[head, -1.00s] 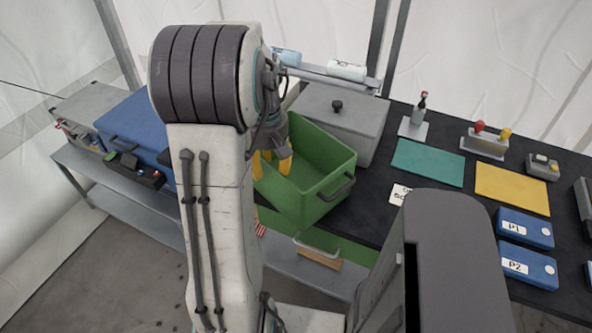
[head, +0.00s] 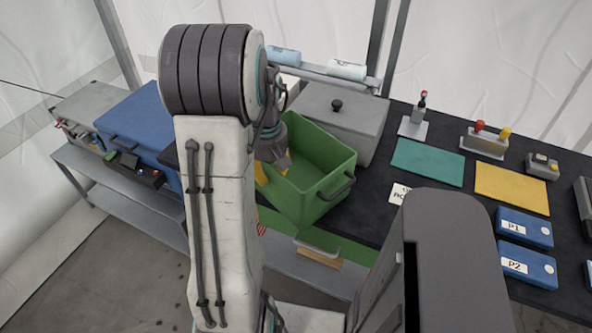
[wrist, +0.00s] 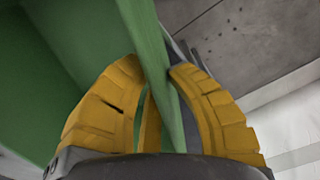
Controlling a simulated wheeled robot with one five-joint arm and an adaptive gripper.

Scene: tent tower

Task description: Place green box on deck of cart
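The green box (head: 325,186) is an open tub with dark handles, near the left end of the dark worktop. My gripper (head: 273,170) is at its near-left wall, partly hidden by my arm. In the wrist view, my gripper's yellow fingers (wrist: 155,70) straddle the green box's wall (wrist: 150,45), one inside and one outside. Both fingertips appear to press against the wall. I cannot identify a cart with certainty; a grey metal frame with a low shelf (head: 120,205) runs at the left.
A blue case (head: 140,120) stands left of my arm. A grey lidded bin (head: 350,115) is close behind the green box. Teal (head: 427,162) and yellow (head: 512,188) mats and blue cases P1 (head: 525,228) and P2 (head: 528,268) lie to the right. Bare floor shows at front left.

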